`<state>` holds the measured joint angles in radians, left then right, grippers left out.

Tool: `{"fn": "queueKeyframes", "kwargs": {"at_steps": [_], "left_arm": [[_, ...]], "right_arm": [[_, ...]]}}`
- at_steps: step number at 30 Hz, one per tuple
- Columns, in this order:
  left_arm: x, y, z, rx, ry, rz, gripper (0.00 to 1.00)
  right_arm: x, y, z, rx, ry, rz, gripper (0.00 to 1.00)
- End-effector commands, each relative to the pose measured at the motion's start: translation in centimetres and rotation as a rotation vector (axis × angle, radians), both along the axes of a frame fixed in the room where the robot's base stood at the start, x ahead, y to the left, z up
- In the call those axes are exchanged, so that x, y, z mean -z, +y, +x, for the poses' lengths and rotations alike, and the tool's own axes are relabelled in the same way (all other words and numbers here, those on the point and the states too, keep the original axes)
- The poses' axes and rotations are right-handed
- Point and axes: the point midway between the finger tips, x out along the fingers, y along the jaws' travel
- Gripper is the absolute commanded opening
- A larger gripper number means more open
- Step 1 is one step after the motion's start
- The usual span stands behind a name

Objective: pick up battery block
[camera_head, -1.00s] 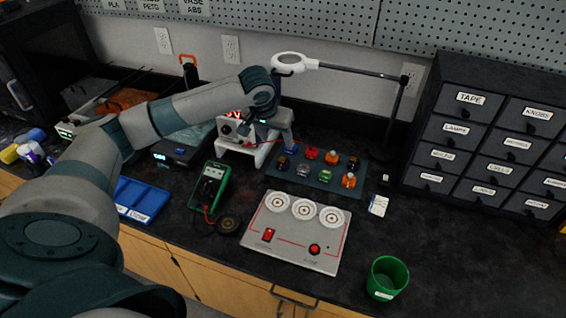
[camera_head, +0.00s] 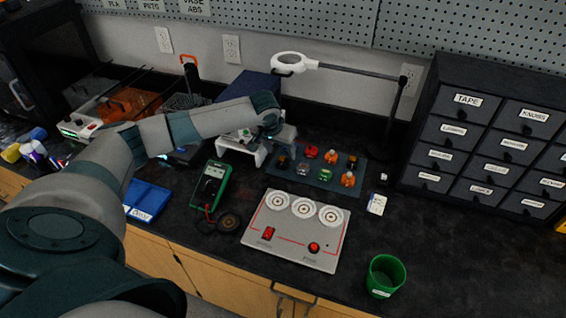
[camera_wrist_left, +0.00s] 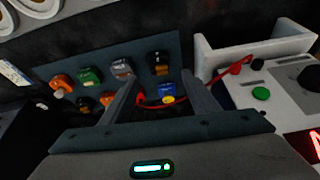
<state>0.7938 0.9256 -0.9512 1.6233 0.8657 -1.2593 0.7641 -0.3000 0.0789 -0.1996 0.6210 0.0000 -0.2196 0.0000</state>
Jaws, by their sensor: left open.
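Small blocks stand in two rows on a dark blue-grey tray (camera_head: 315,186). A dark block with an amber top (camera_head: 283,163) is at the tray's front left corner; it shows in the left wrist view (camera_wrist_left: 158,62) beyond the fingers. A blue block with a yellow mark (camera_wrist_left: 167,92) sits between the open fingers in the wrist view; the gripper hides it in the head view. No label readable here settles which is the battery block. My left gripper (camera_wrist_left: 166,101) is open and empty above the tray's back left corner. My right gripper is not in view.
A white stand (camera_head: 236,145) and a red lead (camera_wrist_left: 205,91) are close beside the left gripper. A grey panel (camera_head: 290,238) lies in front of the tray, with a green multimeter (camera_head: 209,186) to its left. A green cup (camera_head: 386,276) and drawers (camera_head: 478,145) are right.

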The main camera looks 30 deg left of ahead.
Motion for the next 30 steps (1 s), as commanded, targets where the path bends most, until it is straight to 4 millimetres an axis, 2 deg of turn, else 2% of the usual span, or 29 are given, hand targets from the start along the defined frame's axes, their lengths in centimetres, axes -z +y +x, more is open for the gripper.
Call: {"fn": "queueKeyframes", "kwargs": {"at_steps": [6, 12, 28, 30], "left_arm": [[2.4, 0.0, 0.3, 0.000, 0.003, 0.000, 0.55], [4.2, 0.1, 1.0, 0.000, 0.002, 0.001, 0.55], [4.5, 0.1, 1.1, 0.001, 0.000, 0.001, 0.55], [4.5, 0.1, 1.1, 0.001, 0.000, 0.001, 0.38]], "right_arm": [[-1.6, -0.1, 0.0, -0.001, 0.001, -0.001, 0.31], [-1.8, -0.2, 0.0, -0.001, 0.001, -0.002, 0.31], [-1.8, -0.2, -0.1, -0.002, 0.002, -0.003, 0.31], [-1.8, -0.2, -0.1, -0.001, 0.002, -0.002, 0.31]]}}
